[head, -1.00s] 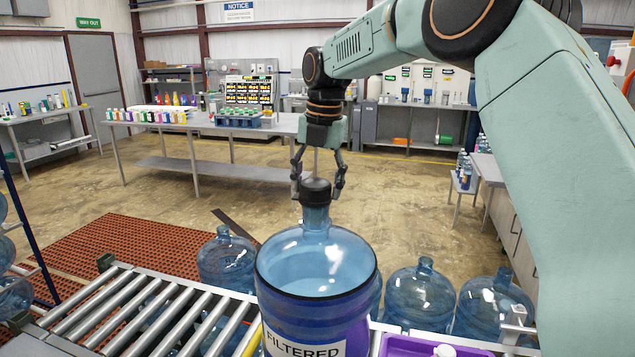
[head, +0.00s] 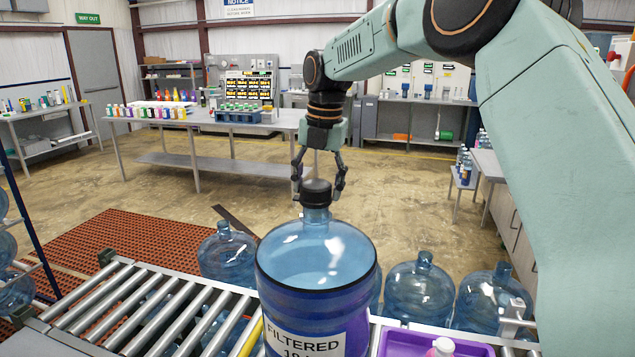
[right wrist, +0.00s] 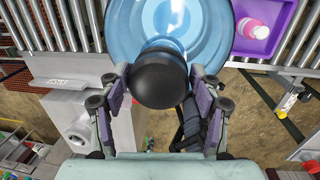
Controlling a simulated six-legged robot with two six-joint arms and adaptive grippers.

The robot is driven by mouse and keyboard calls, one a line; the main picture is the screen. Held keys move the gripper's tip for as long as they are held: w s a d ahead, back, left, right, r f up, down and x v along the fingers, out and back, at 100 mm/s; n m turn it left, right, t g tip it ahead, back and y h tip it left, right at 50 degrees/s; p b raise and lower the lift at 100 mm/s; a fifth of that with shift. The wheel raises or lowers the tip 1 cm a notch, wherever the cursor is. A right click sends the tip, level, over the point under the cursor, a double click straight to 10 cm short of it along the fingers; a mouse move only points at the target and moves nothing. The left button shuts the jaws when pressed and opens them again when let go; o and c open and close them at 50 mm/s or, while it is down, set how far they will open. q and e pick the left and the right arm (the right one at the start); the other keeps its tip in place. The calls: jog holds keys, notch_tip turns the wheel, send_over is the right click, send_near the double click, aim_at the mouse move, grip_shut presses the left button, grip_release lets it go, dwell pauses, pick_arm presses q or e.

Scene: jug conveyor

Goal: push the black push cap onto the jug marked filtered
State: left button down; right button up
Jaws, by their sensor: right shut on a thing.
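The jug marked FILTERED (head: 318,262) is a large blue jug with a white label, standing upright at the front of the conveyor. The black push cap (head: 316,193) sits at the top of its neck; whether it is fully seated cannot be told. My right gripper (head: 318,190) comes down from above with its fingers on either side of the cap, shut on it. In the right wrist view the round black cap (right wrist: 158,78) is between the two fingers, in front of the blue jug (right wrist: 205,25). My left gripper is not in view.
The roller conveyor (head: 135,308) runs to the left of the jug. Other blue jugs (head: 418,290) stand behind and to the right. A purple tray (head: 470,346) with a pink-and-white bottle (head: 442,347) is at the front right. A long table (head: 240,167) stands farther back.

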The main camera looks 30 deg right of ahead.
jog(key=shift+f, duration=0.15)
jog(key=shift+d+f, duration=0.1)
jog(key=shift+f, duration=0.8)
dwell(1.0)
jog(key=shift+f+p, duration=0.2)
jog(key=shift+p, duration=0.1)
jog(key=o, duration=0.9)
jog(key=shift+r, duration=0.1)
jog(key=shift+o, duration=1)
jog(key=shift+r, duration=4.05)
